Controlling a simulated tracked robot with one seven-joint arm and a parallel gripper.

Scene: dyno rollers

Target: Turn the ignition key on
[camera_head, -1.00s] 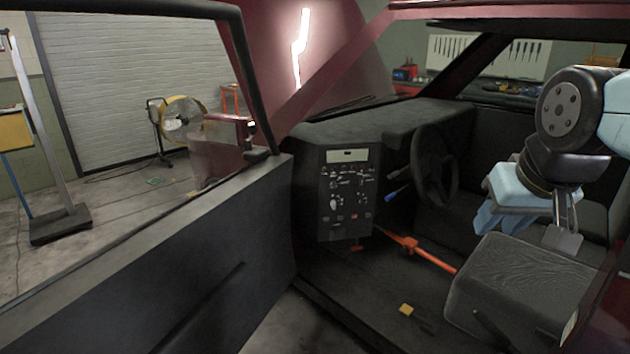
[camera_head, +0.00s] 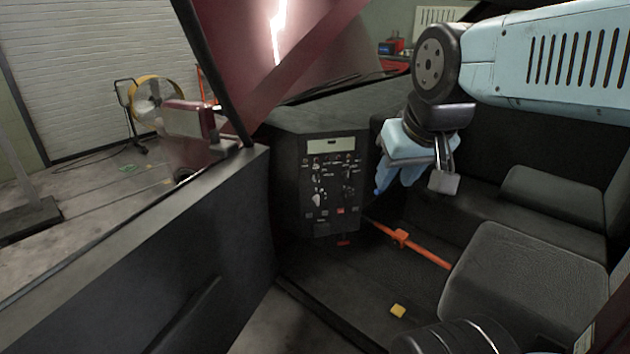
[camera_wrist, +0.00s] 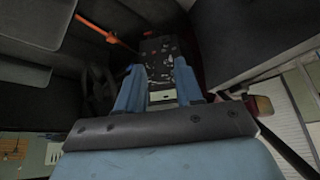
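The dark control panel (camera_head: 333,222) stands upright in the car's dash, with a pale display at its top and several small switches and knobs. An ignition key cannot be picked out on it at this size. My gripper (camera_head: 388,178) is to the right of the panel, apart from it, with its pale blue fingers pointing down and left. In the wrist view, its two fingers (camera_wrist: 158,82) stand apart with nothing between them, and the panel (camera_wrist: 160,68) shows upside down beyond the gap.
An orange bar (camera_head: 425,248) crosses the floor right of the panel. The seat (camera_head: 525,285) is at lower right. The open door (camera_head: 130,270) fills the lower left. The steering wheel (camera_wrist: 97,92) shows in the wrist view; in the head view my arm hides it.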

